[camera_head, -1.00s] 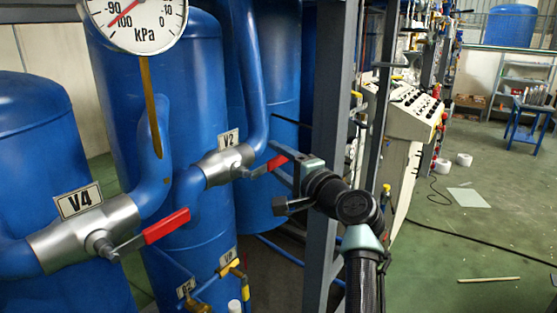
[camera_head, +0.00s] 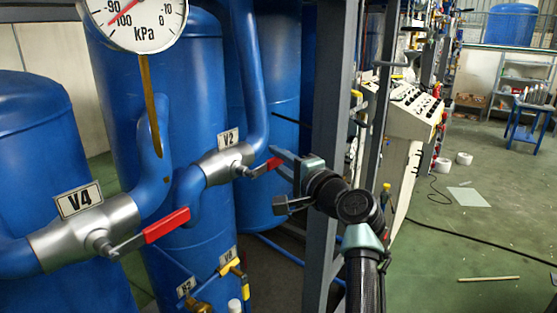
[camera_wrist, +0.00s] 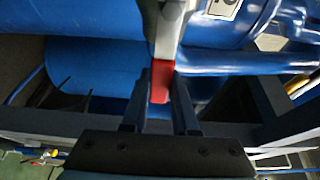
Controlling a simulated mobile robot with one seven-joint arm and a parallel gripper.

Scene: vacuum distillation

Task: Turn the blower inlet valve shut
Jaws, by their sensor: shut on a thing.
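The V2 valve (camera_head: 222,166) is a silver body on a blue pipe. Its lever has a red end (camera_head: 268,167) that points right and slightly up. The red lever end also shows in the wrist view (camera_wrist: 160,82), between my two fingers. My gripper (camera_head: 281,160) reaches in from the right and is shut on this red end. The fingers hide part of the lever in the head view. The V4 valve (camera_head: 82,232), nearer and to the left, has a larger red lever (camera_head: 166,225) that my gripper does not touch. No label reads "blower inlet".
A grey upright post (camera_head: 327,110) stands just behind my arm. A pressure gauge (camera_head: 135,22) hangs at upper left. Blue tanks (camera_head: 185,90) fill the left side. Small yellow-handled valves (camera_head: 230,266) sit below. Open green floor (camera_head: 450,270) lies at right.

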